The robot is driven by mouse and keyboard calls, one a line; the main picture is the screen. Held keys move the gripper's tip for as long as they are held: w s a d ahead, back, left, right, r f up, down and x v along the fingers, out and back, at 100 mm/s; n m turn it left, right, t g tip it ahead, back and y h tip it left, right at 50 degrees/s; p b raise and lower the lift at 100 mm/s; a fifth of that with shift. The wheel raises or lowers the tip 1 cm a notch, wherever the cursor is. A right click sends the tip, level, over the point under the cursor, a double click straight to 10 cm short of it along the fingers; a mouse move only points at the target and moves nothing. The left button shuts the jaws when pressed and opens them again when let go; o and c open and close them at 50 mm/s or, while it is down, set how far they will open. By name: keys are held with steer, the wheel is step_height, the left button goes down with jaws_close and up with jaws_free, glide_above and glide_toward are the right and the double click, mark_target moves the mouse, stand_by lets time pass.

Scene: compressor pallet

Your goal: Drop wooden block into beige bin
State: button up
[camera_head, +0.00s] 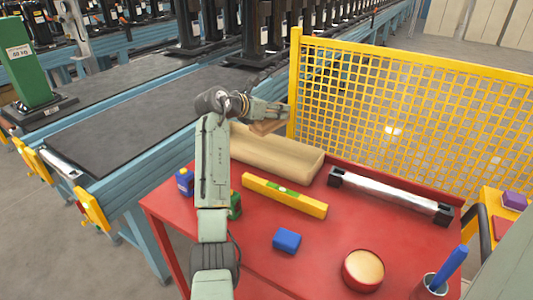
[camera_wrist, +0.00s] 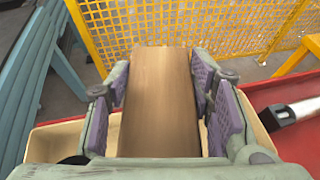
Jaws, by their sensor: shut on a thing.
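My gripper (camera_head: 277,113) is shut on the wooden block (camera_wrist: 159,100), a plain brown piece held between the purple-padded fingers in the wrist view. In the head view the wooden block (camera_head: 266,127) shows just under the fingers. The beige bin (camera_head: 268,158) is a long open tray at the back of the red table. My gripper holds the block above the bin's far side, apart from it as far as I can see. In the wrist view the bin's rim (camera_wrist: 263,133) shows on both sides of the block. My arm hides the bin's left end in the head view.
A yellow level (camera_head: 284,195), a blue block (camera_head: 287,240), a round red tin (camera_head: 363,269) and a silver bar with black ends (camera_head: 390,195) lie on the red table (camera_head: 325,235). A yellow mesh fence (camera_head: 400,115) stands behind. A conveyor (camera_head: 130,125) runs at left.

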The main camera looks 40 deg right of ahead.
steer(key=shift+f, duration=1.7)
steer(key=o, duration=1.4)
steer(key=shift+c, duration=0.2)
steer(key=v, duration=1.2)
